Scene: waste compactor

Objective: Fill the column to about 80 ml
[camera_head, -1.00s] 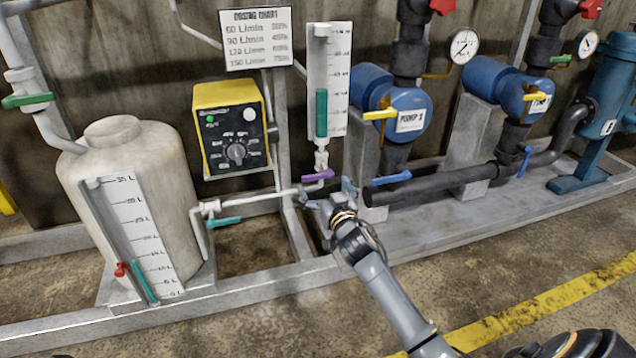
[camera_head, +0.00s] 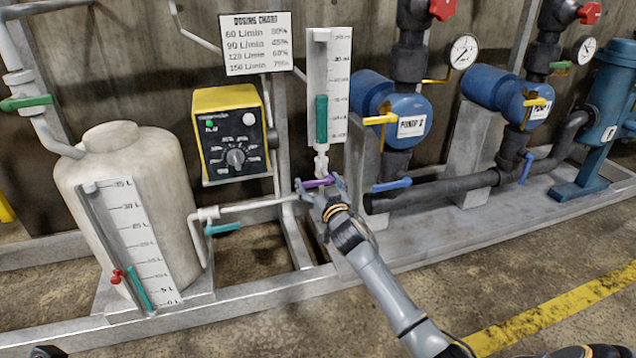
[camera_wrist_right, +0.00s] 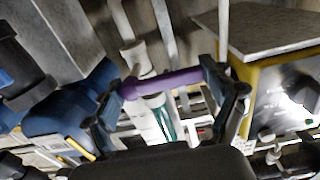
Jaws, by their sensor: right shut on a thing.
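The clear column (camera_head: 321,75) stands upright at the centre of the head view, with a white scale plate (camera_head: 342,70) at its right. Green liquid (camera_head: 321,118) fills its lower part, to a little under half its height; the scale numbers are too small to read surely. A valve with a purple handle (camera_head: 317,183) sits under the column. My right gripper (camera_head: 321,186) is shut on the purple handle. In the right wrist view the purple handle (camera_wrist_right: 165,84) spans between the two fingers.
A white tank (camera_head: 125,185) with a level scale stands left. A yellow control box (camera_head: 230,132) hangs beside the column under a dosing chart (camera_head: 257,43). Blue pumps (camera_head: 408,112) and a dark pipe (camera_head: 430,190) with a blue-handled valve (camera_head: 391,185) are close on the right.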

